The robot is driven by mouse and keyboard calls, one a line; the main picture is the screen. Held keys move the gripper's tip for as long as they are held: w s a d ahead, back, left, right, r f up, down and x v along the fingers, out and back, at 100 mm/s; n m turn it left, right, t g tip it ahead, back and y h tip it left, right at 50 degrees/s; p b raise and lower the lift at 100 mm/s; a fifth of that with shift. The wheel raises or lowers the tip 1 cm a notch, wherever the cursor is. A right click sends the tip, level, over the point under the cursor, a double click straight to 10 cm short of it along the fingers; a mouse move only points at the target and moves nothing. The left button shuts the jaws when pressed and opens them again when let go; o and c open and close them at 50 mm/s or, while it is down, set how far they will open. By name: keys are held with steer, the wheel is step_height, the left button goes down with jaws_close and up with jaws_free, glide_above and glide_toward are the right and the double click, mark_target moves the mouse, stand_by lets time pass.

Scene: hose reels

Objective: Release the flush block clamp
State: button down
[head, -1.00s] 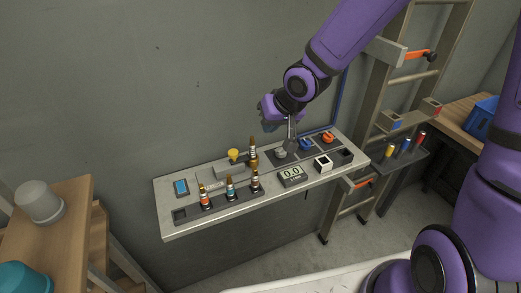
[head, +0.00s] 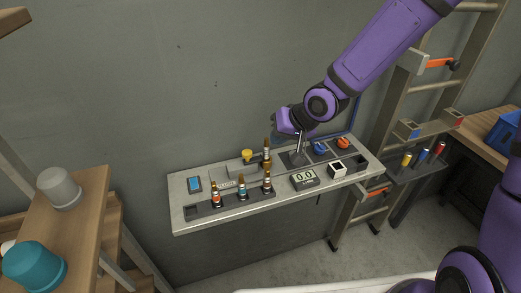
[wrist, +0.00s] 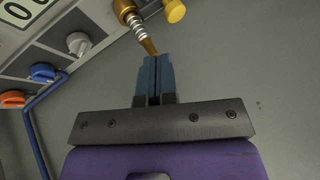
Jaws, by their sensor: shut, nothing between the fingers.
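My gripper (head: 277,131) is shut and empty, above the back of the bench panel (head: 190,218). Its blue fingers (wrist: 153,80) lie together in the wrist view. A brass fitting with pale rings (head: 267,153) stands upright at the back of the panel. In the wrist view its tip is close to the fingertips; contact cannot be told. A yellow knob (head: 247,155) sits left of the fitting, by a low grey block (head: 240,169); it also shows in the wrist view (wrist: 174,10). I cannot tell for certain which part is the flush block clamp.
Grey (wrist: 78,43), blue (head: 319,147) and orange (head: 343,143) knobs sit right of the fitting. Several brass fittings stand in a front rack. A display (head: 304,178) and a white cube (head: 337,170) are nearby. A ladder stands right; a wooden shelf is left.

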mark_target(245, 154)
steer(key=shift+x, duration=4.75)
steer(key=shift+s, duration=0.1)
steer(key=shift+s+a, duration=0.25)
steer(key=shift+a, duration=0.6)
steer(key=shift+s+a, duration=0.25)
steer(key=shift+a, duration=0.6)
steer(key=shift+r, duration=0.15)
